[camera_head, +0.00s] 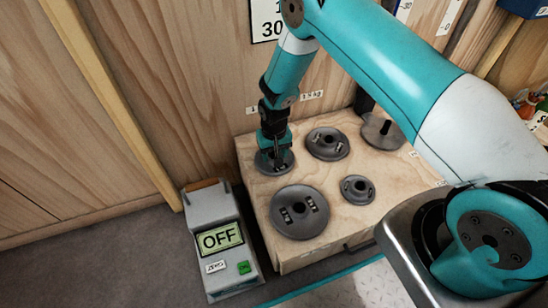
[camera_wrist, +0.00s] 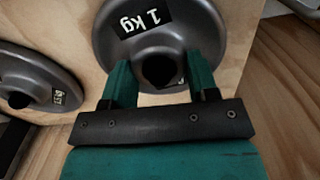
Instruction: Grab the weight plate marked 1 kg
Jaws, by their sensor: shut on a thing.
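The weight plate marked 1 kg (camera_wrist: 115,42) is a round dark grey disc with a raised hub and a centre hole. Its "1 kg" label reads upside down in the wrist view. My gripper (camera_wrist: 160,72) is shut on its hub, one green finger on each side. In the head view the 1 kg plate (camera_head: 264,168) lies at the back left corner of the wooden box, partly hidden by my gripper (camera_head: 274,152). It appears to rest on the box top, though I cannot tell whether it is slightly raised.
On the wooden box (camera_head: 345,222) lie more grey plates: a large one (camera_head: 300,226) in front, a small one (camera_head: 357,182), a medium one (camera_head: 327,154), and one with a post (camera_head: 372,135) at the back right. A wooden wall rises behind.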

